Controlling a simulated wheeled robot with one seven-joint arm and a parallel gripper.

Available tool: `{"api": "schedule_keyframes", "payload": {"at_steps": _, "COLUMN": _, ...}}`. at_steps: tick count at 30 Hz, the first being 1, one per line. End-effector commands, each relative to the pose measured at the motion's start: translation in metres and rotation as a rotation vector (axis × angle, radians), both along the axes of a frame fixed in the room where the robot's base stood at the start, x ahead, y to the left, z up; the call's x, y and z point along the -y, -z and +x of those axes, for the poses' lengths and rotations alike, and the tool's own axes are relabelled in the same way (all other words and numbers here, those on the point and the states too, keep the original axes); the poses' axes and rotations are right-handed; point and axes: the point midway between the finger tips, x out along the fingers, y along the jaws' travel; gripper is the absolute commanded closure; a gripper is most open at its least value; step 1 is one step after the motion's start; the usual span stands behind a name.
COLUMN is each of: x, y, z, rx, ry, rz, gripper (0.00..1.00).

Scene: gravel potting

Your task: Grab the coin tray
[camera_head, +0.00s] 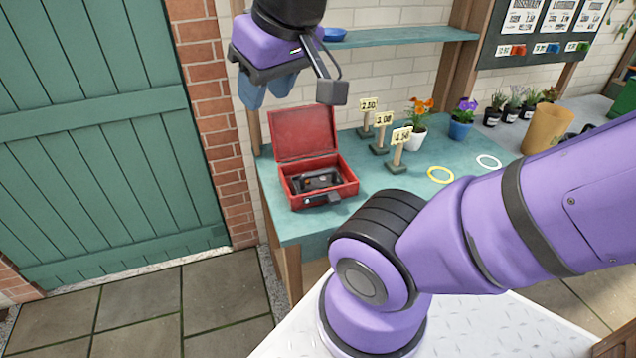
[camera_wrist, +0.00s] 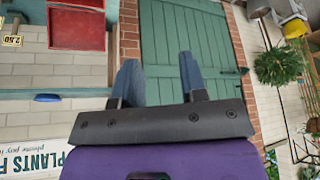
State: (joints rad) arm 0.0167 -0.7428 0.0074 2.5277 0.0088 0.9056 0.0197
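The dark coin tray (camera_head: 318,182) sits inside an open red cash box (camera_head: 290,193) on the green-blue table. The box's lid (camera_head: 303,133) stands up at the back. A dark latch shows at its front. My gripper (camera_head: 267,91) is in the air, up and to the left of the cash box, with its fingers apart. In the wrist view my gripper (camera_wrist: 160,75) has two blue fingers spread with nothing between them. Part of the red cash box (camera_wrist: 76,29) shows at that view's upper left; the coin tray cannot be made out there.
Price signs (camera_head: 397,150) stand on the table (camera_head: 372,180) right of the box, with flower pots (camera_head: 415,138) behind. A shelf (camera_head: 400,37) runs above the table. A green door (camera_head: 110,140) and brick edge are at the left.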

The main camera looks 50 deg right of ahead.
Motion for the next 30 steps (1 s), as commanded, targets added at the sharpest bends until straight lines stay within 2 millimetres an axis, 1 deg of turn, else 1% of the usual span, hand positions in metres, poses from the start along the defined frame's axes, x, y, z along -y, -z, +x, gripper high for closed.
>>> {"api": "schedule_keyframes", "payload": {"at_steps": 5, "x": 0.013, "y": 0.010, "z": 0.030, "rx": -0.060, "ry": 0.157, "rz": 0.045, "gripper": 0.51}}
{"api": "schedule_keyframes", "payload": {"at_steps": 9, "x": 0.031, "y": 0.024, "z": 0.060, "rx": -0.114, "ry": 0.325, "rz": 0.102, "gripper": 0.51}}
{"api": "schedule_keyframes", "payload": {"at_steps": 14, "x": 0.058, "y": 0.044, "z": 0.091, "rx": -0.170, "ry": 0.520, "rz": 0.174, "gripper": 0.51}}
{"api": "schedule_keyframes", "payload": {"at_steps": 17, "x": 0.077, "y": 0.060, "z": 0.108, "rx": -0.205, "ry": 0.641, "rz": 0.221, "gripper": 0.51}}
{"api": "schedule_keyframes", "payload": {"at_steps": 21, "x": 0.108, "y": 0.086, "z": 0.129, "rx": -0.250, "ry": 0.814, "rz": 0.293, "gripper": 0.51}}
{"api": "schedule_keyframes", "payload": {"at_steps": 26, "x": 0.147, "y": 0.120, "z": 0.145, "rx": -0.300, "ry": 1.016, "rz": 0.382, "gripper": 0.51}}
{"api": "schedule_keyframes", "payload": {"at_steps": 30, "x": 0.183, "y": 0.153, "z": 0.154, "rx": -0.342, "ry": 1.194, "rz": 0.466, "gripper": 0.51}}
